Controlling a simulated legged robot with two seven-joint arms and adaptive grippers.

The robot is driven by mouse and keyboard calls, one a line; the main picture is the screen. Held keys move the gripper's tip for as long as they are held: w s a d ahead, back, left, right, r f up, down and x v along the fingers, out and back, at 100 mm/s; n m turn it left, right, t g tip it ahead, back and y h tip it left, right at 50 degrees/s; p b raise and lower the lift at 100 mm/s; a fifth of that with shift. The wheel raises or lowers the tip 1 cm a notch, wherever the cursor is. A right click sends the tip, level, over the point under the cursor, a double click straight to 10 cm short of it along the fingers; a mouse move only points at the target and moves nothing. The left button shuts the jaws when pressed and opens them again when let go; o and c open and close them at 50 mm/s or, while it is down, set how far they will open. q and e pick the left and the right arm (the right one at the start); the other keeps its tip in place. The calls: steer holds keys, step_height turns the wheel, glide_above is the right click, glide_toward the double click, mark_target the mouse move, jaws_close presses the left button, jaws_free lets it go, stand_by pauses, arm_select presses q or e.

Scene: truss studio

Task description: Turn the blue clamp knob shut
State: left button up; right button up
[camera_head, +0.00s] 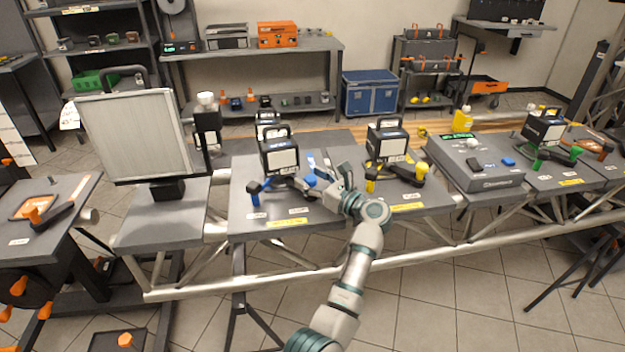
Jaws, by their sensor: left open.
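The blue clamp lies on a grey panel (240,222) in front of a black box with a handle (280,156). Its blue knob (310,180) is at the right end of the dark clamp body, and a blue upright part (254,191) is at the left end. My left gripper (330,172) is open, just right of the blue knob, with its fingers pointing away from me. I cannot tell whether a finger touches the knob. The fingers partly cover the area beside it. My right gripper is out of view.
A yellow clamp (397,174) is close on the right, before another black box (387,141). A grey console (478,172) and green clamp (555,155) are farther right. A pale upright panel (133,135) stands left. Metal truss (230,283) runs along the front.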

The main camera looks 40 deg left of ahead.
arm_select(q)
steer(key=shift+d, duration=0.25)
steer(key=d, duration=0.7)
steer(key=s+d, duration=0.1)
steer(key=d, duration=0.3)
steer(key=shift+d, duration=0.3)
steer(key=shift+f, duration=0.1)
steer(key=shift+w, duration=0.1)
steer(key=shift+f, duration=0.1)
